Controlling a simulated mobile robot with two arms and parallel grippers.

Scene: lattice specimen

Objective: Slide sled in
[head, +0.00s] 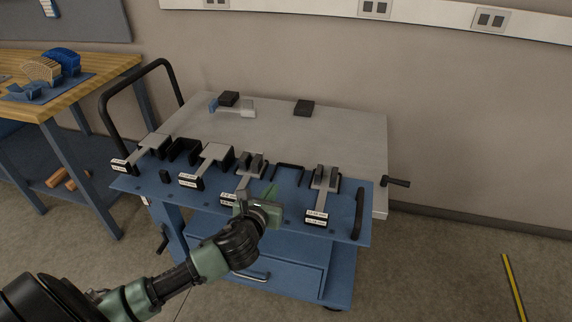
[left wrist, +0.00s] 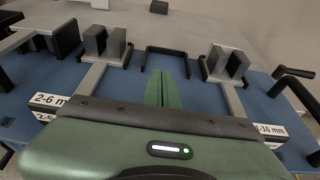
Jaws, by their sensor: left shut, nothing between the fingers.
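Several grey sleds with white label plates sit along the blue front ledge (head: 340,228) of a cart. Two on the left, such as the second sled (head: 215,152), have flat plates. The third sled (head: 244,181) and the rightmost sled (head: 322,195) carry paired dark upright blocks; these two also show in the left wrist view, at left (left wrist: 92,75) and at right (left wrist: 232,98). Which sled the task means I cannot tell. My left gripper (head: 270,190) is shut and empty over the ledge, between these two sleds. Its green fingers (left wrist: 160,88) point toward an empty black bracket (left wrist: 166,52). My right gripper is out of view.
The grey cart top (head: 340,140) is mostly clear. Two dark blocks, left (head: 229,98) and right (head: 304,107), and a small blue-ended piece (head: 234,108) lie on it. A black handle (head: 359,213) rises at the ledge's right end. A wooden bench (head: 95,80) stands at left.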

